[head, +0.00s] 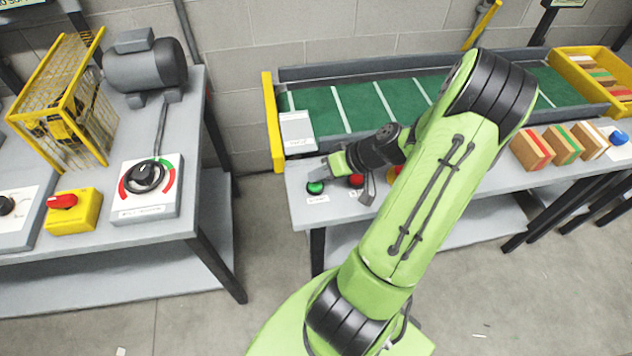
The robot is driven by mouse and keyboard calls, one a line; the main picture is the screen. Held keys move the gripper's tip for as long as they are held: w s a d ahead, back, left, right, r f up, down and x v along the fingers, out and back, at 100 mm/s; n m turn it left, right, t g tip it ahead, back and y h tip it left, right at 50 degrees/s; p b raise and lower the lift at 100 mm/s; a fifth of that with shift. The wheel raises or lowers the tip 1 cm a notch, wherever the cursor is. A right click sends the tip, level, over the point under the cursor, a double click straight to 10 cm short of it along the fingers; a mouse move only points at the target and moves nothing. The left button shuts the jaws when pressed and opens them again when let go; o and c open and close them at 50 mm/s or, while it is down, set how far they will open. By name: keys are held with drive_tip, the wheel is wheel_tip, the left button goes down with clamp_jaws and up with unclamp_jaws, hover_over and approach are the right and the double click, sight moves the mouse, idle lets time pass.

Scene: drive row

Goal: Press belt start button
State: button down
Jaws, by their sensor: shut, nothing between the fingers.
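A green button (316,187) sits near the left front corner of the conveyor bench (336,221), with a small white label below it. My gripper (322,171) is shut and empty. It points left, with its fingertips right at or just above the green button; I cannot tell whether they touch it. The green conveyor belt (318,108) lies behind, with white cross stripes.
A left bench holds a grey motor (145,64), a yellow cage (62,100), a dial box (146,188) and a yellow box with a red knob (72,210). Several cartons (562,143) stand at the right. A yellow bin (592,80) is at the belt's right end.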

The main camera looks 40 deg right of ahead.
sight(319, 184)
drive_tip(key=shift+f, duration=0.1)
drive_tip(key=shift+f+b, duration=0.35)
drive_tip(key=shift+b, duration=0.05)
drive_tip(key=shift+f, duration=0.1)
drive_tip(key=shift+r+p, duration=0.35)
drive_tip(key=shift+r, duration=0.3)
wheel_tip(319, 184, up, 6)
drive_tip(key=p, duration=0.4)
drive_tip(key=shift+p, duration=0.4)
idle(0.3)
